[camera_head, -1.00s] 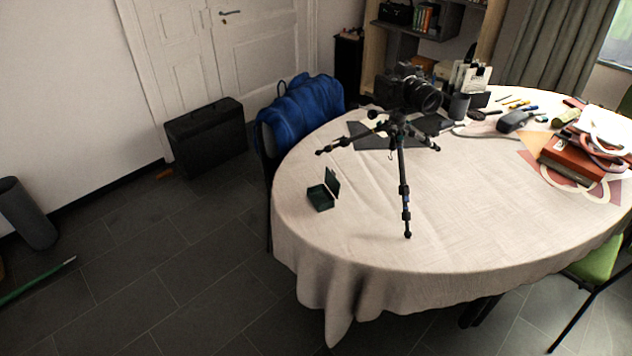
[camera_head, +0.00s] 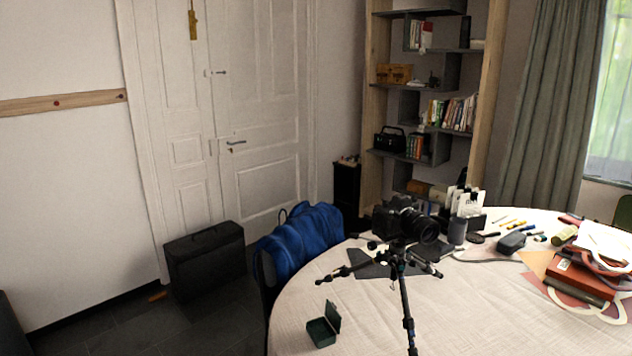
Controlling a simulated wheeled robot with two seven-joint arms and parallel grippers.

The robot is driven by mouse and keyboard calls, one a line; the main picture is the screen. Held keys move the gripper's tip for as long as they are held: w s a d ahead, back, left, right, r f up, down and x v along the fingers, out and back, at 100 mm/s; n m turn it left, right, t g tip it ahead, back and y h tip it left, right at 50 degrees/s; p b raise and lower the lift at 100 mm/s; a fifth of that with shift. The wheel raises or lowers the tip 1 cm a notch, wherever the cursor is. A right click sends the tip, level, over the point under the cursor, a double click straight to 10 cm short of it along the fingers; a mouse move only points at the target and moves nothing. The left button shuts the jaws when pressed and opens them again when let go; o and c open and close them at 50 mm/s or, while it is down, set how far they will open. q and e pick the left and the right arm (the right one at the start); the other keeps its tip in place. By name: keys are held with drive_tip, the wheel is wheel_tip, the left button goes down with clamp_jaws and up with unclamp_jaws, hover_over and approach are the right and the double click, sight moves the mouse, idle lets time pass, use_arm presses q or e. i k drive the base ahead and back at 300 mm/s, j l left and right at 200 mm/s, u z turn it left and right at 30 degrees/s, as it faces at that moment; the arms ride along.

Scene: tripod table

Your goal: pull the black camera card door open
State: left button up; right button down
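A black camera (camera_head: 407,220) with its lens pointing right is mounted on a small black tripod (camera_head: 398,270). The tripod stands on the round table with a pale cloth (camera_head: 462,312). The camera's card door is too small and dark to make out, so I cannot tell whether it is open or shut. Neither of my grippers shows in the head view.
A small open dark green box (camera_head: 322,333) sits near the table's left edge. A blue bag (camera_head: 298,243) hangs on a chair at the left.

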sight(384, 221)
drive_tip(key=i+l, duration=0.15)
drive_tip(key=l, duration=0.2)
drive_tip(key=i+l, duration=0.15)
drive_tip(key=l, duration=0.25)
drive_tip(key=i+l, duration=0.15)
drive_tip(key=l, duration=0.2)
